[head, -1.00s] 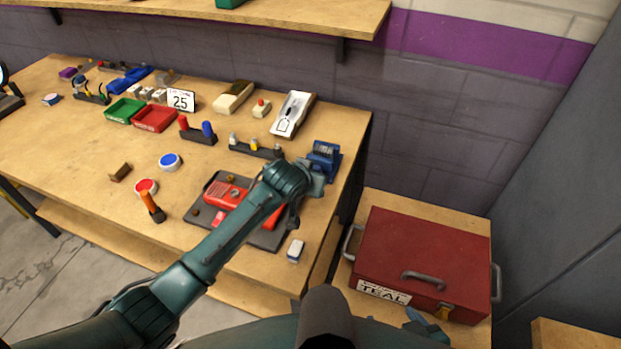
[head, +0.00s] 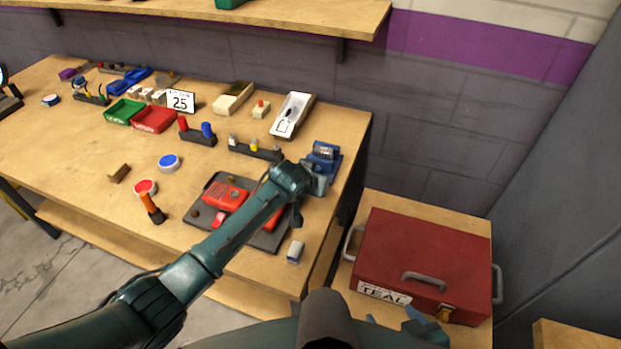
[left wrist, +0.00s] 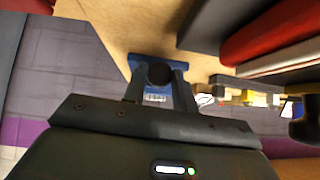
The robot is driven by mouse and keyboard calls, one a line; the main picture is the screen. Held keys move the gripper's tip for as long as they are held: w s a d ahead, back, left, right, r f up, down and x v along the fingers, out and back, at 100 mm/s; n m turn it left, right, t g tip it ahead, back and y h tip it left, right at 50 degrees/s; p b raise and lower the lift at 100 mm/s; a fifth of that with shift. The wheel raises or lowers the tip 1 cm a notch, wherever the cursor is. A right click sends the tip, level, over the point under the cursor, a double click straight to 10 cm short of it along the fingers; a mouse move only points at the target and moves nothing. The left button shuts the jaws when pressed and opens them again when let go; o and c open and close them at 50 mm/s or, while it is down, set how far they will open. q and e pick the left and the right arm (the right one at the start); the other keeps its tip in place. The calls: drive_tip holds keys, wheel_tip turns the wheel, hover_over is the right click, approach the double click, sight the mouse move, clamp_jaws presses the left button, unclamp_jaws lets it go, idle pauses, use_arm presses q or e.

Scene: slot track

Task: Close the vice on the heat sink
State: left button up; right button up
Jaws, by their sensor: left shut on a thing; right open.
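The blue vice (head: 324,171) stands at the right end of the workbench, and it also shows in the left wrist view (left wrist: 147,61). A small grey finned block, which looks like the heat sink (head: 323,152), sits at its top between the jaws. I cannot tell how tightly the jaws meet it. My left gripper (left wrist: 159,88) is at the near side of the vice, shut on a dark round knob (left wrist: 160,74), the vice's handle. My left arm hides part of the vice's front in the head view. My right gripper (head: 408,328) is open and empty, low by the red toolbox.
A dark tray (head: 270,240) with red parts lies under my left forearm. A white-and-grey block (head: 295,251) is near the bench edge. A rack (head: 256,149) and a white tray (head: 291,114) stand left of the vice. The red toolbox (head: 430,250) sits lower right.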

use_arm(q)
drive_tip(key=shift+c, duration=1.4)
drive_tip(key=shift+d+y, duration=0.1)
drive_tip(key=shift+y, duration=0.2)
drive_tip(key=shift+s+d+m+t+y+p, duration=0.1)
drive_tip(key=shift+m+t+y+p, duration=0.2)
drive_tip(key=shift+m+y, duration=0.1)
drive_tip(key=shift+d+f+m+t+y+b, duration=0.2)
drive_tip(key=shift+m+t+y+b, duration=0.35)
drive_tip(key=shift+y, duration=0.45)
drive_tip(key=shift+m, duration=0.25)
drive_tip(key=shift+a+r+y, duration=0.1)
drive_tip(key=shift+y, duration=0.2)
use_arm(e)
drive_tip(key=shift+a+f, duration=0.1)
use_arm(q)
drive_tip(key=o, duration=1)
drive_tip(key=shift+c, duration=0.2)
